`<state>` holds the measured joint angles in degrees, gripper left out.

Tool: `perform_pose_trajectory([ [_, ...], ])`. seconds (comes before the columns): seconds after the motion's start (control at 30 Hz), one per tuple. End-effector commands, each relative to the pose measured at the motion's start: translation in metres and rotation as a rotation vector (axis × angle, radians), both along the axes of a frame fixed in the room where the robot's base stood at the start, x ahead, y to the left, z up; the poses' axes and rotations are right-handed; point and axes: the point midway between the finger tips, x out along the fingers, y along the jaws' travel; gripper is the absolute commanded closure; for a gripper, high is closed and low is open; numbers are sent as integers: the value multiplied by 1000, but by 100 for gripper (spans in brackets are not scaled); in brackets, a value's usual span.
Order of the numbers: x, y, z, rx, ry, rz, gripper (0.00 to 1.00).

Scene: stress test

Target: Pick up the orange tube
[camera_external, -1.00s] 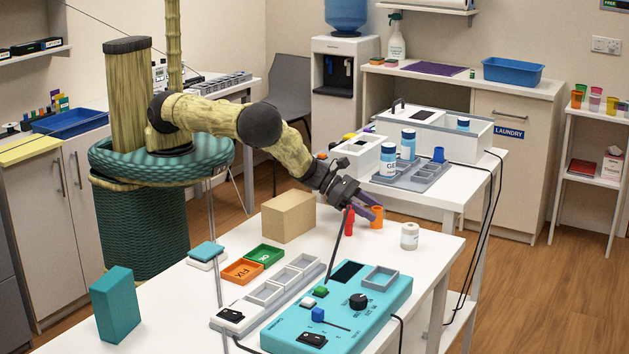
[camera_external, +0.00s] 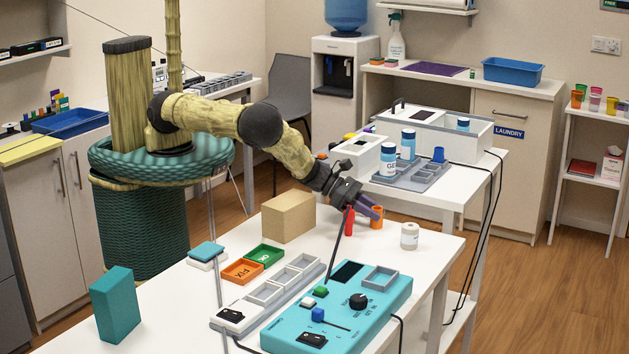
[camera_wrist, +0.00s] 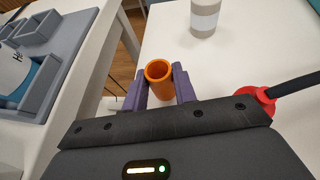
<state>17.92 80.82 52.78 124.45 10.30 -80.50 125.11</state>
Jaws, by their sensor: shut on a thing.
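The orange tube (camera_wrist: 159,70) is a small hollow cylinder, upright with its open top toward the camera in the wrist view. It also shows in the external view (camera_external: 377,217), near the far edge of the white table. My gripper (camera_wrist: 160,85) has its two purple fingers on either side of the tube, shut on it. In the external view my gripper (camera_external: 368,208) reaches down to the tube from the left and partly hides it. Whether the tube's base touches the table is not clear.
A red item (camera_external: 349,221) with a dark rod stands close left of the tube. A white labelled jar (camera_external: 409,236) stands to its right. A cardboard box (camera_external: 288,217), a teal control panel (camera_external: 345,305) and small trays occupy the nearer table.

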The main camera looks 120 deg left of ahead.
Motion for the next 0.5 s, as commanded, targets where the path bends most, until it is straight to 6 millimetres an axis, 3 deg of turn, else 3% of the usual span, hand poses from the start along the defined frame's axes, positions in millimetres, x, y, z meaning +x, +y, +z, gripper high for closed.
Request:
perform_pose_trajectory([
  [0.27,1,0,7,1,-3,0,94],
  [0.5,1,0,45,1,-5,-1,94],
])
